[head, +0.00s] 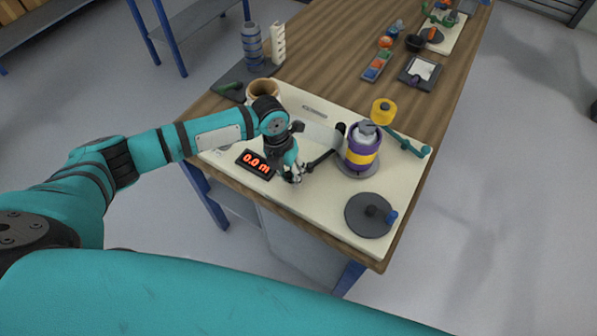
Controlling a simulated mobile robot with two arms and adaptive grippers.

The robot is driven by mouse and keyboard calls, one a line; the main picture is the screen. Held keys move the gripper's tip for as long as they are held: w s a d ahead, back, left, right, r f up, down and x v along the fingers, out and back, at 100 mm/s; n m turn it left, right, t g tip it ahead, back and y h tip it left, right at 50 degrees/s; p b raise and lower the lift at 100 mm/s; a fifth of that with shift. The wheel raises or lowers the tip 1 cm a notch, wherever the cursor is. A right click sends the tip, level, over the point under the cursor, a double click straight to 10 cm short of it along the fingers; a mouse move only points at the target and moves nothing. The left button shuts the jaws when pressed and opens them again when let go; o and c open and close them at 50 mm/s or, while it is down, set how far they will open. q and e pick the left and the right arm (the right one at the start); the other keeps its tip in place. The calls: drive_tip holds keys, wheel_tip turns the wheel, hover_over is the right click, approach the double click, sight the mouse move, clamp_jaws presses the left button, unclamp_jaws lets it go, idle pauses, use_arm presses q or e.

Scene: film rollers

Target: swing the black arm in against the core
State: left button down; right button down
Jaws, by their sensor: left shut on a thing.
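The core (360,157), a purple cylinder with a yellow band and grey top, stands upright on a grey disc on the cream board. The black arm (322,159) is a thin dark bar on the left of the core. Its right end lies close to the core; I cannot tell if they touch. My left gripper (294,175) is shut on the left end of the black arm, low over the board. My gripper hides part of that end. My right gripper is out of view.
A display (256,164) reading 0.0 m lies left of my gripper. A yellow roller (383,111) and a teal arm (408,145) are behind and right of the core. A grey disc with a blue knob (370,215) sits at the front right. A tan roll (263,91) stands at the back left.

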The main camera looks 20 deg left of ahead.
use_arm(q)
drive_tip(key=shift+w+d+r, duration=0.1)
drive_tip(key=shift+w+r, duration=0.1)
drive_tip(key=c, duration=1)
unclamp_jaws()
drive_tip(key=shift+f, duration=0.1)
drive_tip(key=r, duration=0.4)
drive_tip(key=a+r, duration=0.1)
drive_tip(key=r, duration=0.2)
drive_tip(key=a+r, duration=0.1)
drive_tip(key=r, duration=0.3)
drive_tip(key=shift+a+r, duration=0.25)
drive_tip(key=shift+r, duration=0.1)
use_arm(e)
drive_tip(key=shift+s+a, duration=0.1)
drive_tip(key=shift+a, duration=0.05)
